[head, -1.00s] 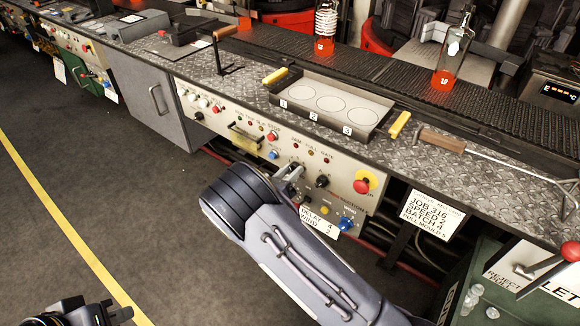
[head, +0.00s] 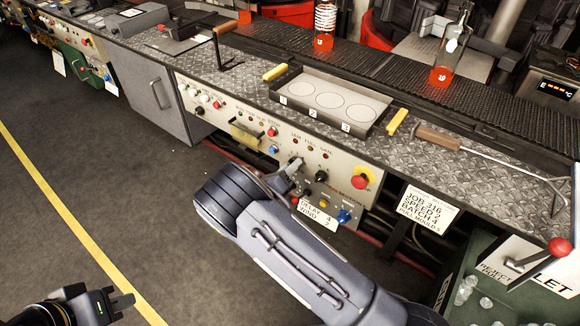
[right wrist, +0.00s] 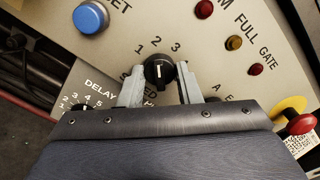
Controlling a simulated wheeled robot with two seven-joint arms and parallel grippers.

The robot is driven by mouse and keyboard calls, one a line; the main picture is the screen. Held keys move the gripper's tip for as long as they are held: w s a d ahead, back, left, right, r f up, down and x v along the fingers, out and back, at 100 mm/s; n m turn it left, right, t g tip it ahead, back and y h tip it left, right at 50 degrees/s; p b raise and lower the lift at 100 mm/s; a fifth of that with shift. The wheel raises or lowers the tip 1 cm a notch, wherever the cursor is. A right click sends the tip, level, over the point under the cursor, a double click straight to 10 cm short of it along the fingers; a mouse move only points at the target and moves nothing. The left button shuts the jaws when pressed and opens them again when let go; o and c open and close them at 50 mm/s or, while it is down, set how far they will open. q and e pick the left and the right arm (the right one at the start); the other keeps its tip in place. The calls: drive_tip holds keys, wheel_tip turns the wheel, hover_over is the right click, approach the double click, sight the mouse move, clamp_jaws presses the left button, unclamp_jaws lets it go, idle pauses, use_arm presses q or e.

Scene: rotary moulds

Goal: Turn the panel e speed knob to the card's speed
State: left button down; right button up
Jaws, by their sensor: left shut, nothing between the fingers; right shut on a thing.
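The black speed knob (right wrist: 158,72) sits on the cream panel, with 1, 2 and 3 printed above it in the right wrist view. Its white mark points up, roughly at the 2. My right gripper (right wrist: 160,88) has a finger on each side of the knob and is shut on it; in the head view the gripper (head: 293,168) largely hides the knob. The card (head: 428,208) hangs right of the panel and reads job 316, speed 2, batch 4. My left gripper (head: 122,300) is shut and empty, low at the left over the floor.
The right wrist view shows a blue button (right wrist: 90,17), a delay knob (right wrist: 84,104) and a red stop button (right wrist: 290,108) around the speed knob. Above the panel, the metal bench holds a three-ring tray (head: 330,98) and a wooden-handled tool (head: 438,137). Open floor lies left.

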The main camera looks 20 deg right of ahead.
drive_tip(key=shift+f, duration=0.1)
drive_tip(key=o, duration=1)
drive_tip(key=shift+c, duration=0.2)
drive_tip(key=shift+a, duration=0.1)
drive_tip(key=v, duration=0.7)
drive_tip(key=shift+s+a, duration=0.25)
drive_tip(key=shift+s, duration=0.05)
